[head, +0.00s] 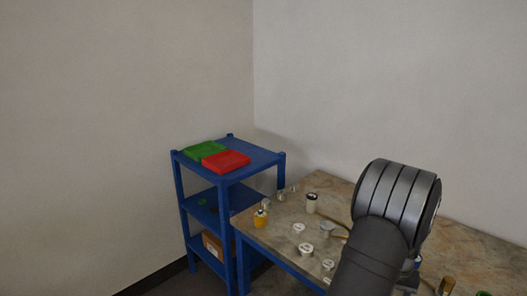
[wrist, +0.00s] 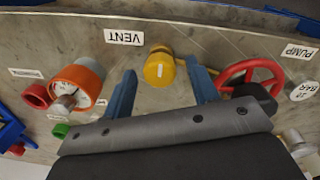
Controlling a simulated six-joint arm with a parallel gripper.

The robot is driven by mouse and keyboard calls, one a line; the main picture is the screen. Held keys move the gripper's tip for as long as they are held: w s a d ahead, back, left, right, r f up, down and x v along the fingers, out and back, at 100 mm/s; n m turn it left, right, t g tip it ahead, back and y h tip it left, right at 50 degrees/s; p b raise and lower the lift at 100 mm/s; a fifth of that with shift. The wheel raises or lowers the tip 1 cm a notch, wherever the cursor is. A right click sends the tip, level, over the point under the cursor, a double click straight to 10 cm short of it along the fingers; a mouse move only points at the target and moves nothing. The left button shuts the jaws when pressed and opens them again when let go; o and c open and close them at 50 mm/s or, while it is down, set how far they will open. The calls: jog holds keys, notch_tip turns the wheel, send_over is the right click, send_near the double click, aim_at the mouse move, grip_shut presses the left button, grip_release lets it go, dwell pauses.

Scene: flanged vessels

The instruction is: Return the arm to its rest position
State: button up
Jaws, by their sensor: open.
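My gripper (wrist: 162,68) shows in the wrist view with its two blue fingers apart. No object is held between them. Beyond the fingertips is a yellow round fitting (wrist: 159,69) on the grey panel (wrist: 200,30); I cannot tell how far away it is. In the head view my arm rises at the right over the table (head: 275,232), and its fingers cannot be made out.
In the wrist view, an orange-rimmed gauge (wrist: 78,84) is left and a red handwheel (wrist: 250,76) right. In the head view, a blue shelf (head: 252,157) holds green (head: 200,150) and red (head: 226,161) trays. Several small fittings, including a yellow one (head: 261,218), stand on the table.

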jog(key=m, duration=0.4)
jog(key=shift+m, duration=2)
jog(key=o, duration=0.9)
jog(key=shift+c, duration=0.2)
jog(key=shift+o, duration=0.8)
jog(key=shift+w+d+r, duration=0.1)
jog(key=shift+r, duration=0.05)
jog(key=w+a+r+m, duration=0.3)
jog(key=w+r+m, duration=0.1)
jog(key=r+m, duration=0.4)
jog(key=w+a+r+m, duration=0.3)
jog(key=w+r+m, duration=0.25)
jog(key=r, duration=0.35)
jog(key=shift+m+y, duration=0.25)
jog(key=shift+y, duration=0.05)
jog(key=f, duration=0.8)
jog(key=shift+s+a+f, duration=0.2)
jog(key=shift+s+f, duration=0.1)
jog(key=shift+f, duration=0.05)
